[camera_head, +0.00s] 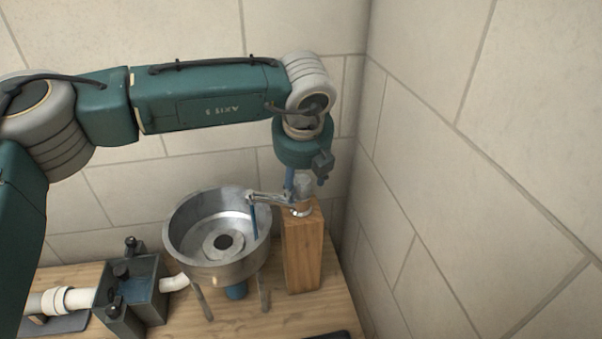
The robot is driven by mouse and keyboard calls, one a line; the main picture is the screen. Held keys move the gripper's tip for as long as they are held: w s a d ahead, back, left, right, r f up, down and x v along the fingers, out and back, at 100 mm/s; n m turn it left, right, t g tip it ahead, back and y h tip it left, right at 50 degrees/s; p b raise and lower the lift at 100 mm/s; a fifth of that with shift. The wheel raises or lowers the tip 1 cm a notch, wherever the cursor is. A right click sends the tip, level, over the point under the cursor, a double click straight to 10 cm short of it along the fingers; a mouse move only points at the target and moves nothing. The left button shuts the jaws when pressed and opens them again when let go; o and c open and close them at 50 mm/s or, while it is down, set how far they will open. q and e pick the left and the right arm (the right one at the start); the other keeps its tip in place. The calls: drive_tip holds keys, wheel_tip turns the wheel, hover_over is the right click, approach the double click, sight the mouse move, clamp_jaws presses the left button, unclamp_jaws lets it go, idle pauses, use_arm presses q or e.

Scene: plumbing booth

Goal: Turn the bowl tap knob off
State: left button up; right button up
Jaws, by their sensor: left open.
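The metal bowl (181,238) stands on legs on the wooden table, with a dark drain hole in its middle. A wooden post (304,252) stands just right of it and carries the metal tap (268,198), whose spout reaches left over the bowl's rim. A thin blue stream (254,222) hangs below the spout into the bowl. The tap knob (304,184) on top of the post is small and partly hidden. My left gripper (304,181) points down over it, open, with blue fingers at either side of the knob; contact cannot be told. My right gripper is not in view.
A dark clamp-like block (131,290) with knobs and white pipe (68,300) stands left of the bowl. The tiled right wall (480,170) is close to the post. A dark flat object (330,335) shows at the bottom edge. Bare table (255,322) lies in front.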

use_arm(q)
drive_tip(key=shift+f, duration=0.25)
